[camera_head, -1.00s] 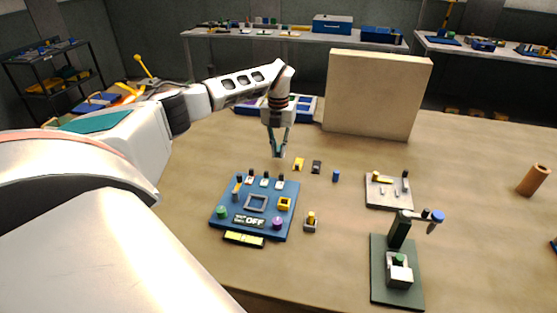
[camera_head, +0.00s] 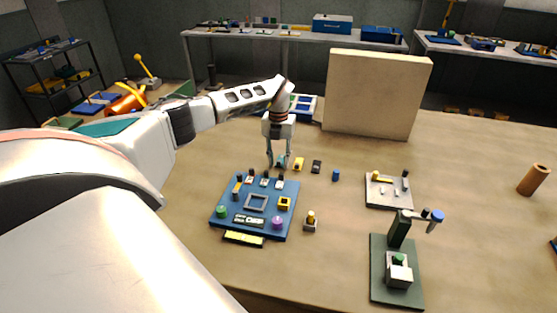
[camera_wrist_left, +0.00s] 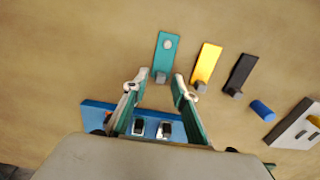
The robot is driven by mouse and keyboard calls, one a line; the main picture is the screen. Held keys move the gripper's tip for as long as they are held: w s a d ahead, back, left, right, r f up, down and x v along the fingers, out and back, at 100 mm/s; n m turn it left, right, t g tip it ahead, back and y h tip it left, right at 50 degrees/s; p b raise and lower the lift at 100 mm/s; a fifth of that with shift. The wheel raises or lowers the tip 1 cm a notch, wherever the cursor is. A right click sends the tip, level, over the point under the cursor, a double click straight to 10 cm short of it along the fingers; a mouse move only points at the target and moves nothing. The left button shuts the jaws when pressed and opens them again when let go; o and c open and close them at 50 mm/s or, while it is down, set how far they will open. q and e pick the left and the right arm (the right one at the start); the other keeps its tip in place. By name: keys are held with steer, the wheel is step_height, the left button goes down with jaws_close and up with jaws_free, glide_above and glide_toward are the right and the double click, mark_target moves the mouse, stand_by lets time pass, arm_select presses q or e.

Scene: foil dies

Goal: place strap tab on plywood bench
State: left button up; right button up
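A teal tab (camera_wrist_left: 165,55) with a pale round spot and a small grey block lies flat on the plywood bench (camera_head: 470,180). In the head view the tab (camera_head: 281,160) shows only partly, behind the fingers. I take it for the strap tab. My left gripper (camera_head: 277,166) points down at the bench behind the blue panel. In the left wrist view its fingers (camera_wrist_left: 158,88) are spread with nothing between the tips, and the tab lies just beyond them. My right gripper is not in view.
A yellow tab (camera_wrist_left: 207,62) and a black tab (camera_wrist_left: 240,72) lie right of the teal one, then a blue cylinder (camera_wrist_left: 262,110). The blue panel (camera_head: 225,205) stands in front. A grey plate (camera_head: 380,197) and green fixture (camera_head: 380,290) are right. A tall beige board (camera_head: 378,95) stands behind.

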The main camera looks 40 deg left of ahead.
mark_target(278, 162)
arm_select(q)
step_height(278, 162, up, 12)
steer(key=shift+r, duration=0.2)
stand_by(0.4)
steer(key=shift+s+f, duration=0.1)
stand_by(0.5)
